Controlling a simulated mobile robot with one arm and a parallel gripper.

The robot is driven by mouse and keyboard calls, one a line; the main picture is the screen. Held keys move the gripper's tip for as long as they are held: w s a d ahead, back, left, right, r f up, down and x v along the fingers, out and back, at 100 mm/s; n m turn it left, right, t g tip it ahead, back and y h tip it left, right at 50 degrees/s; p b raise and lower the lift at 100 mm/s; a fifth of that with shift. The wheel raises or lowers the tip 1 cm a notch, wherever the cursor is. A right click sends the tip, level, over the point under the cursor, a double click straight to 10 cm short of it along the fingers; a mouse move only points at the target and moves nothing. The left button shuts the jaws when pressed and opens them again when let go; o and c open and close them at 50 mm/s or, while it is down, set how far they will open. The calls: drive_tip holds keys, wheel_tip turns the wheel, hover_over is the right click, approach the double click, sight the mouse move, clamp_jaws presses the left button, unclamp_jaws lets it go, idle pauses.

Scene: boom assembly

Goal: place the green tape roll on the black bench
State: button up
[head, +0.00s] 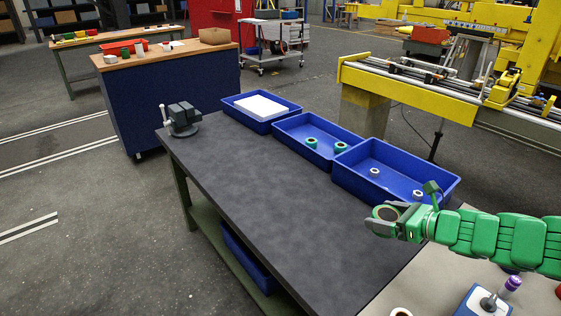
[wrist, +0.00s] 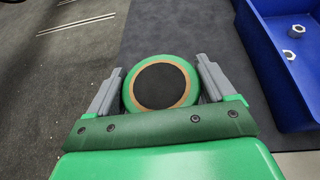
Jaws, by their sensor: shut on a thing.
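My gripper (head: 384,224) is shut on a green tape roll (head: 386,213) with a brown core. It holds the roll over the front right part of the black bench (head: 270,190). In the wrist view the green tape roll (wrist: 132,96) sits between the two grey fingers of my gripper (wrist: 160,84), with the dark bench top (wrist: 185,30) below. I cannot tell how high the roll is above the bench.
Three blue bins line the bench's back edge: one with white contents (head: 262,108), one with two green rolls (head: 318,141), one with metal nuts (head: 396,172). A grey vise (head: 182,120) stands at the far left corner. The bench's middle is clear.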

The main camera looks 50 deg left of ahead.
wheel_tip(320, 180, down, 6)
hover_over(366, 235)
drive_tip(key=f, duration=0.5)
drive_tip(key=s+f, duration=0.1)
drive_tip(key=f, duration=0.2)
drive_tip(key=shift+d, duration=0.35)
drive_tip(key=shift+w+a+f, duration=0.4)
drive_tip(key=shift+w+f, duration=0.1)
drive_tip(key=shift+f, duration=1.8)
drive_tip(key=shift+f, duration=0.1)
drive_tip(key=o, duration=1)
